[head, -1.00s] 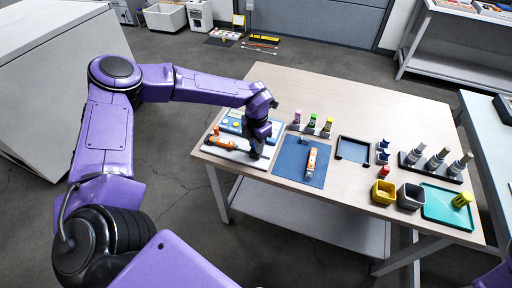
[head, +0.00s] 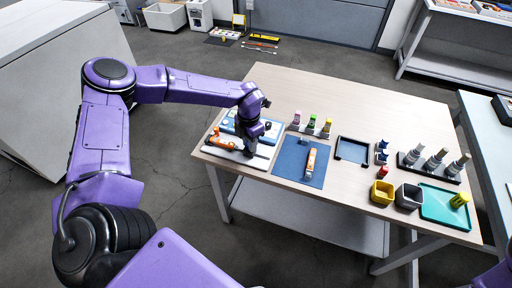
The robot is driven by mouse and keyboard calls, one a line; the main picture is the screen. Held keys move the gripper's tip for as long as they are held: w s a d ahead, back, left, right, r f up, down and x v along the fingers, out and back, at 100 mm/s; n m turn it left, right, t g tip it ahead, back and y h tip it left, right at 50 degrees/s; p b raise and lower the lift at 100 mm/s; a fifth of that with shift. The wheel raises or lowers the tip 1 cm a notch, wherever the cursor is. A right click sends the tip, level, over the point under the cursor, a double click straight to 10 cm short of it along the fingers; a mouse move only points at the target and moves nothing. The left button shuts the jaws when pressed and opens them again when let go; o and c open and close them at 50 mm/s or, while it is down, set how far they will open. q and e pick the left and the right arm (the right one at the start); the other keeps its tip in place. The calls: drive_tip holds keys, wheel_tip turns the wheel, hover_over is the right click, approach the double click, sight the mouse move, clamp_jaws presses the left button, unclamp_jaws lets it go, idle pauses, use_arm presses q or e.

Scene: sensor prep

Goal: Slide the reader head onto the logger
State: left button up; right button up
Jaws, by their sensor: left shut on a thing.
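My left gripper (head: 249,151) points down over the right part of a pale board at the table's left end. It is shut on a small dark thing, apparently the reader head, mostly hidden by the fingers. An orange device with a dark end, perhaps the logger (head: 221,143), lies on the board just left of the gripper, apart from it. I cannot tell contact between the held thing and the board. My right gripper is out of view.
A blue panel with buttons (head: 229,122) lies behind the board. Several small bottles (head: 311,123) stand behind the mat. The table's back middle is clear.

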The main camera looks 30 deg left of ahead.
sight(240, 150)
use_arm(q)
drive_tip(key=shift+s+a+p, duration=0.25)
drive_tip(key=shift+a+p, duration=0.1)
drive_tip(key=shift+a, duration=0.65)
drive_tip(key=shift+s+a+p, duration=0.2)
drive_tip(key=shift+a+p, duration=0.15)
drive_tip(key=shift+a, duration=0.6)
drive_tip(key=o, duration=0.7)
drive_tip(key=shift+r, duration=0.15)
wheel_tip(240, 150, up, 7)
drive_tip(key=p, duration=0.5)
drive_tip(key=shift+p, duration=0.4)
drive_tip(key=shift+s+a, duration=0.1)
